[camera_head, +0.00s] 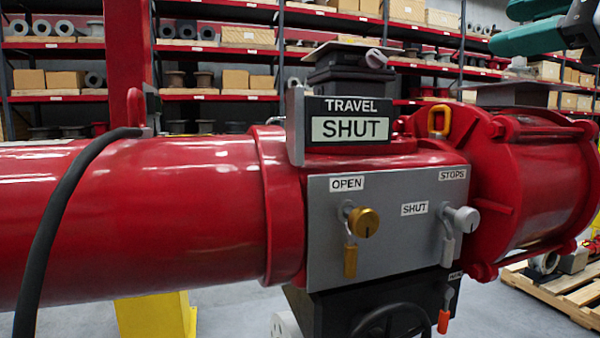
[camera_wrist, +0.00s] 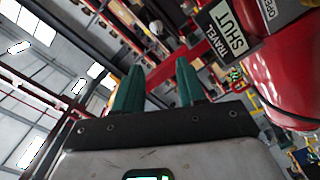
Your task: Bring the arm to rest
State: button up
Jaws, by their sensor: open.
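My gripper (camera_head: 520,25) shows in the upper right corner of the head view, its teal fingers pointing left. In the wrist view, the two fingers of my gripper (camera_wrist: 157,78) stand apart with nothing between them. In the head view, the red valve actuator (camera_head: 150,200) fills the middle, and the gripper is above its right-hand cylinder. The actuator also shows at the right of the wrist view (camera_wrist: 290,75), tilted and clear of the fingers. Its sign (camera_head: 350,120) reads TRAVEL SHUT.
A grey panel (camera_head: 385,260) carries a brass knob (camera_head: 362,222) marked OPEN and a silver knob (camera_head: 462,219) near the SHUT and STOPS labels. A black hose (camera_head: 60,215) hangs at left. Shelves (camera_head: 220,95) stand behind. A wooden pallet (camera_head: 570,295) lies at lower right.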

jog(key=w+d+f+m+g+h, duration=0.1)
jog(key=w+d+f+m, duration=0.15)
jog(key=f, duration=0.75)
jog(key=w+d+f+m+g+h, duration=0.15)
jog(key=w+f+m, duration=0.25)
jog(key=f, duration=0.6)
notch_tip(320, 180, down, 26)
jog(key=s+m+g, duration=0.3)
jog(key=m+g, duration=0.1)
jog(key=m, duration=0.1)
jog(key=s+a+f+m+g+h, duration=0.1)
jog(key=s+f+g, duration=0.1)
jog(key=s+f, duration=0.6)
jog(key=s+a+f+m+g, duration=0.15)
jog(key=s+f, duration=0.25)
jog(key=f, duration=0.7)
jog(key=s+d+f+g+h, duration=0.1)
jog(key=s+f+g, duration=0.2)
jog(key=s+f, duration=0.3)
jog(key=s+d+f+m+g+h, duration=0.1)
jog(key=s+f+g, duration=0.2)
jog(key=s, duration=1.1)
notch_tip(320, 180, down, 3)
jog(key=shift+d+m, duration=0.25)
jog(key=shift+m, duration=0.05)
jog(key=shift+w, duration=0.1)
